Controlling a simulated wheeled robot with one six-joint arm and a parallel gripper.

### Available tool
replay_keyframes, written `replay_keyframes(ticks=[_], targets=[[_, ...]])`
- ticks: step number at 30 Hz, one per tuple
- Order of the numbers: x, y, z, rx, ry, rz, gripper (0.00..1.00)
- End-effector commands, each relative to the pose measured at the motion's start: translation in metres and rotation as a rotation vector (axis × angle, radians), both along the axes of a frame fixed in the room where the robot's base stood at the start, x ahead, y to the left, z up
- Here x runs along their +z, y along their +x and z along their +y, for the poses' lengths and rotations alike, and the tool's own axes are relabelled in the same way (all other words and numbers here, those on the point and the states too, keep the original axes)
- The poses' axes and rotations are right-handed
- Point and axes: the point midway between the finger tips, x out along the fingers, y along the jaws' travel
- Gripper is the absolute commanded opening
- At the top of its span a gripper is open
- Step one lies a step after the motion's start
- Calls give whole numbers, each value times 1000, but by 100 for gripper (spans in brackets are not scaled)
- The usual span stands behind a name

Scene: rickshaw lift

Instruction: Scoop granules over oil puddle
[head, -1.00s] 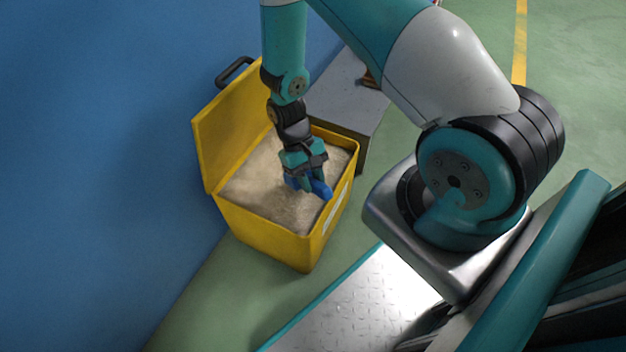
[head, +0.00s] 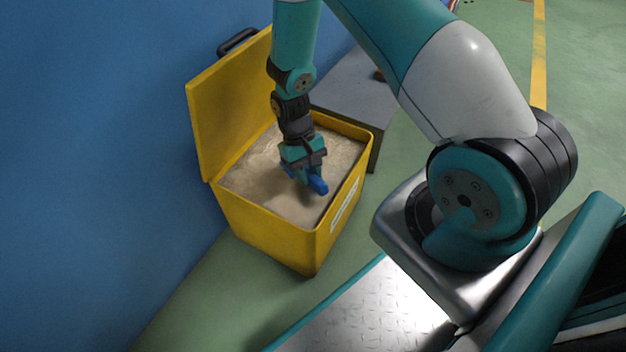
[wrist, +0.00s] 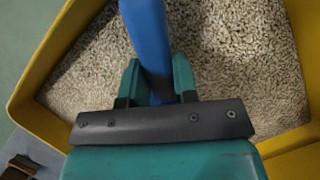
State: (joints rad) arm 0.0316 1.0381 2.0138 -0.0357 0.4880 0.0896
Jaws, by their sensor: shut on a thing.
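The yellow bin (head: 262,239) stands open, its lid tilted back toward the blue wall. It is filled with pale tan granules (head: 262,173), which also show as coarse grains in the wrist view (wrist: 235,60). My gripper (head: 306,178) is over the granules inside the bin, pointing down. It is shut on a blue scoop (head: 318,186), whose blue handle (wrist: 147,35) runs between the two teal fingers in the wrist view. The scoop's far end is out of the wrist view, and I cannot tell how deep it sits in the granules. No oil puddle is in view.
A grey table or box (head: 350,95) stands behind the bin on the right. The blue wall (head: 90,150) is close on the left. My metal deck is at the lower right. Green floor with a yellow line (head: 539,60) lies open at the upper right.

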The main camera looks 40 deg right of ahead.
Motion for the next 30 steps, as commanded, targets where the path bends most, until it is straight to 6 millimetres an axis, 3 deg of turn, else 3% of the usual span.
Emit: replay_keyframes(ticks=[3, 6, 16, 30], targets=[[-9, 9, -1, 1, -9, -83, 2], [13, 8, -1, 0, -13, -106, 2], [44, 10, -1, 0, -24, -203, 2], [84, -6, 1, 0, -33, -291, 2]])
